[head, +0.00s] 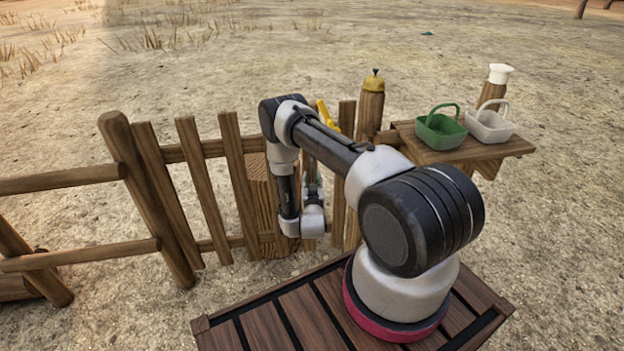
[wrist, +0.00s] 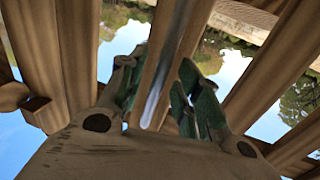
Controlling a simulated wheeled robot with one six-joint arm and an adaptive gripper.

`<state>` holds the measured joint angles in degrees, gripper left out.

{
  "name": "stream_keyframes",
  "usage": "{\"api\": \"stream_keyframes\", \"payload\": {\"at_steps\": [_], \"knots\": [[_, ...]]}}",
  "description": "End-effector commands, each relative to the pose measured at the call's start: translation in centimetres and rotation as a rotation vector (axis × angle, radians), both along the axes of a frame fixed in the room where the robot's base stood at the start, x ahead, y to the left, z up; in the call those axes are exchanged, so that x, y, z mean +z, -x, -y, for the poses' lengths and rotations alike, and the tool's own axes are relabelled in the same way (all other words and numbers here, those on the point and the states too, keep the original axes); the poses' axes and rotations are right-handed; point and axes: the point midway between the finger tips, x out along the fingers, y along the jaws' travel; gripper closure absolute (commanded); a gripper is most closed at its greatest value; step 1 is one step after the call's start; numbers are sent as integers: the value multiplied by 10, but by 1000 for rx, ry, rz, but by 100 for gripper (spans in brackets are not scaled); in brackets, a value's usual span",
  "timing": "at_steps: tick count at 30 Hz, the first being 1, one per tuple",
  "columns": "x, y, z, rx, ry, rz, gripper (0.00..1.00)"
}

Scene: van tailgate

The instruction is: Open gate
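The gate (head: 240,185) is a row of upright wooden slats on wooden rails, standing in line with the fence. A yellow lever-like piece (head: 326,115) shows at its top, beside a post; its lower part is hidden behind my arm. My gripper (head: 313,188) is low at the gate's right part, partly hidden by my arm. In the wrist view, my gripper's green fingers (wrist: 160,98) are spread on either side of a narrow wooden piece with a pale grey strip (wrist: 160,85). I cannot tell whether they touch it. Gate slats (wrist: 75,45) also rise around the fingers.
A wooden shelf (head: 500,150) holds a green basket (head: 438,133) and a white basket (head: 487,127). A white-topped post (head: 495,80) stands behind. Fence rails (head: 70,179) run left. Open dirt lies beyond.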

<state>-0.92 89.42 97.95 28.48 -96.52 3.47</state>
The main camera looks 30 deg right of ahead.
Motion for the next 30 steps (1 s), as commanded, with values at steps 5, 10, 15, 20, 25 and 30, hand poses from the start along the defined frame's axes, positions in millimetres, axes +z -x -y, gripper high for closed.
{"api": "stream_keyframes", "payload": {"at_steps": [5, 10, 15, 20, 25, 30], "knots": [[0, -10, 5, 0, 1, 0, 66], [0, -11, 5, 0, 0, -1, 66], [0, -10, 5, 0, 0, -1, 86], [0, -10, 5, 0, 0, -1, 100], [0, -10, 5, 0, 0, -1, 100], [0, -9, 5, -17, 0, -1, 100]]}}
